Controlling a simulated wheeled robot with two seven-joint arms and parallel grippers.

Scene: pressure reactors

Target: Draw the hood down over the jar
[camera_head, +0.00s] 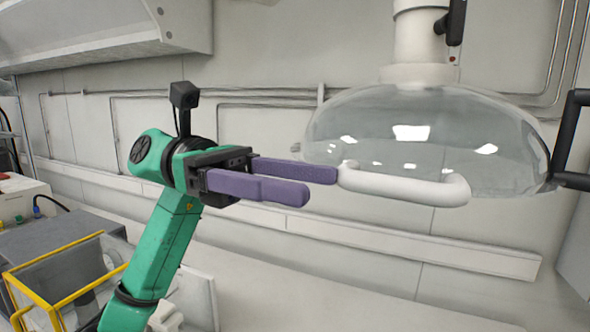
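The hood (430,125) is a clear, wide dome hanging from a white vertical pipe (418,45) at the upper right. A white bar handle (405,187) curves out from its front lower rim. My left gripper (322,184) is to the left of the handle, level with it, its two purple fingers apart and pointing right. The far fingertip is close to the handle's left end; I cannot tell whether they touch. Nothing shows between the fingers. No jar is visible in this view. My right gripper is out of view.
A black handle (575,140) stands at the hood's right edge. A black lever (453,22) sits on the pipe. A yellow-framed box (60,265) and grey equipment (62,240) are at the lower left. The space below the hood looks clear, with a wall ledge (430,252) behind.

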